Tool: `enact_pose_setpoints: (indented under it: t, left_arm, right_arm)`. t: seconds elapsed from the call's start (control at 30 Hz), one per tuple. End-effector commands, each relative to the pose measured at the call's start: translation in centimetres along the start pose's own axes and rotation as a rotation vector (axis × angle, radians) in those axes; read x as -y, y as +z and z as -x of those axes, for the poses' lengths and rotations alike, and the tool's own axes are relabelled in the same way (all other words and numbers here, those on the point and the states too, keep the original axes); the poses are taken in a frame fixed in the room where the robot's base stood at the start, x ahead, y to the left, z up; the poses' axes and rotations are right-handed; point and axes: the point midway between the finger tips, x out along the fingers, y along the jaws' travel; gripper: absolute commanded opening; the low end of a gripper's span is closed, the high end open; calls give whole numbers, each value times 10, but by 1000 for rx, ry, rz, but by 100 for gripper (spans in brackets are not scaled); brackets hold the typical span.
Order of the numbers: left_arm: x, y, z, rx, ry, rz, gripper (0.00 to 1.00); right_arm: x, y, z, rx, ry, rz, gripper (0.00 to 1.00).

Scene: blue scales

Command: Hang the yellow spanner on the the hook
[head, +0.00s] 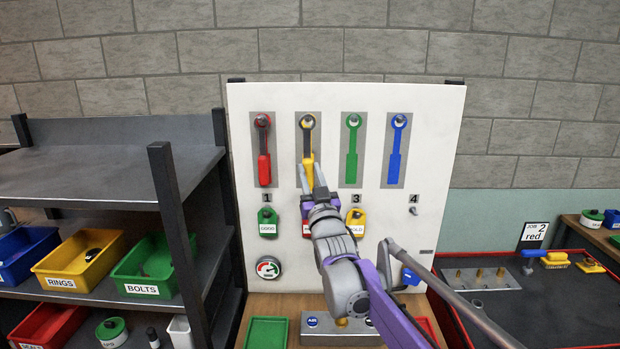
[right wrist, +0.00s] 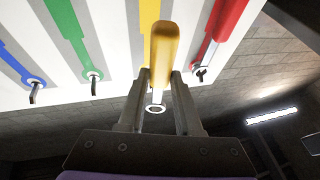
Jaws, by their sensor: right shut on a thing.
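The yellow spanner (head: 308,168) is upright in front of the second panel of the white board, its dark ring end up. My right gripper (head: 312,182) is shut on its yellow handle. The hook (head: 307,118) above number 2 lines up with the ring in the head view. I cannot tell whether the ring is around the hook. My left gripper is not in view.
The white board (head: 435,150) also has a red spanner (head: 265,168) on the first hook, and green (head: 352,155) and blue (head: 395,155) spanner shapes below hooks. A dark shelf (head: 100,165) with bins stands left. A red-edged tray table (head: 540,300) is right.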

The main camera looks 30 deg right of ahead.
Motion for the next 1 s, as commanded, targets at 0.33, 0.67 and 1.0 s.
enact_pose_setpoints:
  t: [0.33,0.67,1.0]
  left_arm:
    - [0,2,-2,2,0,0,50]
    - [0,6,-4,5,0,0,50]
    - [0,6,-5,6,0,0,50]
  right_arm:
    - [-6,10,-22,0,0,0,0]
    - [-12,20,-42,-1,1,-1,0]
    - [-16,31,-53,-1,0,0,0]
